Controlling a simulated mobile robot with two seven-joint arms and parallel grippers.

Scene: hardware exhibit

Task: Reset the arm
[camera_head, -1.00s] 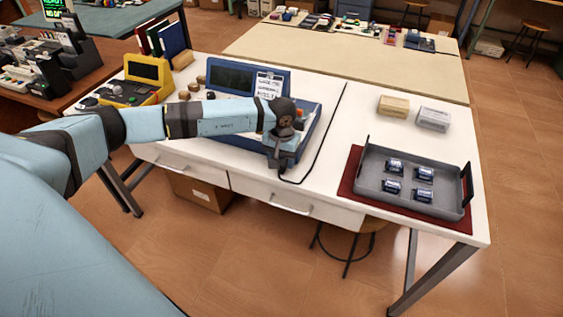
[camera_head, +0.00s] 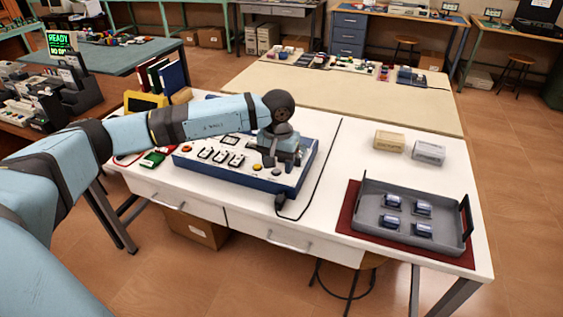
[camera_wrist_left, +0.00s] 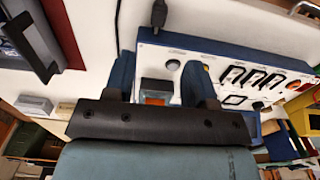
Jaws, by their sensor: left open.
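My left gripper (camera_head: 282,162) is over the right part of the blue console with a white control face (camera_head: 228,160) on the white table. Its fingers are spread and empty. In the left wrist view, the open left gripper (camera_wrist_left: 160,82) shows both blue fingers apart, with an orange-lit square switch on the console (camera_wrist_left: 225,62) seen between them. I cannot tell whether the fingers touch the console. My right gripper is not in view.
A grey tray (camera_head: 363,232) with several small blue-and-silver parts lies on a red mat at the right. Two small boxes (camera_head: 389,141) stand behind it. A black cable (camera_head: 322,160) runs beside the console. Books and a yellow device (camera_head: 145,101) are at the back left.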

